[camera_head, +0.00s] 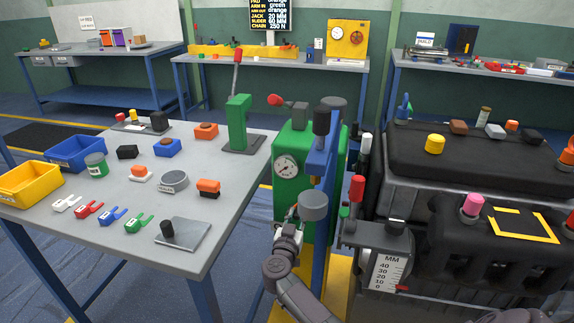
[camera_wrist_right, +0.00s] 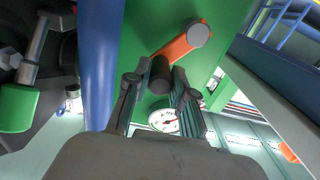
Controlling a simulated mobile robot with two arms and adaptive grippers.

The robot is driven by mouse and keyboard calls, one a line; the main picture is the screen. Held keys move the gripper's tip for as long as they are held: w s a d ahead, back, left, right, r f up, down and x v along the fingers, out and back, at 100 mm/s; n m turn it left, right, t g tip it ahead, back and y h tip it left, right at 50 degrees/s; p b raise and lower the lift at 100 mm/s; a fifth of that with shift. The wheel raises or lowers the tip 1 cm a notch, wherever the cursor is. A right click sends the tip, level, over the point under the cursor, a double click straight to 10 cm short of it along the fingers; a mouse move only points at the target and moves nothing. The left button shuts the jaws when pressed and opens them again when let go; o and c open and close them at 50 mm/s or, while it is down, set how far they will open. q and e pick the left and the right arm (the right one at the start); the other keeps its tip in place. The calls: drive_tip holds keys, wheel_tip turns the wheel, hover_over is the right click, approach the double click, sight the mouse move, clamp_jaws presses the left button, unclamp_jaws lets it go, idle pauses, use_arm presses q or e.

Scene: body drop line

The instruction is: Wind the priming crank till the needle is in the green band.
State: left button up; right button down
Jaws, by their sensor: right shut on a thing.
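The green pump box (camera_head: 290,191) stands beside the workbench, with a round white gauge (camera_head: 286,168) on its face. The gauge also shows in the right wrist view (camera_wrist_right: 163,121). Its needle is too small to read against any green band. The priming crank in the right wrist view has an orange arm (camera_wrist_right: 180,46), a grey round end and a black handle (camera_wrist_right: 160,76). My right gripper (camera_wrist_right: 160,88) is shut on the black handle. In the head view my right gripper (camera_head: 290,232) is low in front of the green box, and the crank is not clearly visible there. My left gripper is not in view.
A blue post (camera_head: 322,190) stands close to the box's right, with a grey cylinder (camera_head: 313,206) near it. A dark engine block (camera_head: 460,180) fills the right. The workbench (camera_head: 130,200) at left holds a yellow bin (camera_head: 30,198), coloured clips and small parts.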

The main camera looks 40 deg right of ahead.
drive_tip(key=shift+f, duration=0.1)
drive_tip(key=f, duration=0.1)
drive_tip(key=s+d+f, duration=0.1)
drive_tip(key=shift+s+d+f, duration=0.1)
drive_tip(key=shift+s+f, duration=0.15)
drive_tip(key=shift+f, duration=0.05)
drive_tip(key=shift+f, duration=0.1)
wheel_tip(320, 180, down, 3)
drive_tip(key=shift+b, duration=0.6)
